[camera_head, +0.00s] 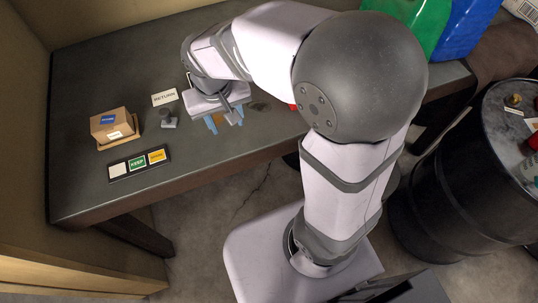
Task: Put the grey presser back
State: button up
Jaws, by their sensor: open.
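A small grey object that looks like the presser (168,119) stands on the dark table, just in front of a white label card (165,97) that seems to read RETURN. My gripper (224,122) is to the right of the presser, apart from it, low over the table. Its bluish fingers point down and are spread open. I see nothing between them, though my wrist hides part of the space behind.
A cardboard box (113,125) stands on the table (80,80) at left. A panel with white, green and yellow squares (139,163) lies near the front edge. Green (415,22) and blue (465,28) containers are at back right. A black drum (440,185) stands right.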

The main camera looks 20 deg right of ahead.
jog(key=s+d+f+g, duration=0.1)
jog(key=s+d+f, duration=0.1)
jog(key=s, duration=0.4)
jog(key=s+d+f, duration=0.3)
jog(key=s+d, duration=0.2)
jog(key=s, duration=0.1)
jog(key=shift+g+y, duration=0.4)
jog(key=shift+d+f, duration=0.1)
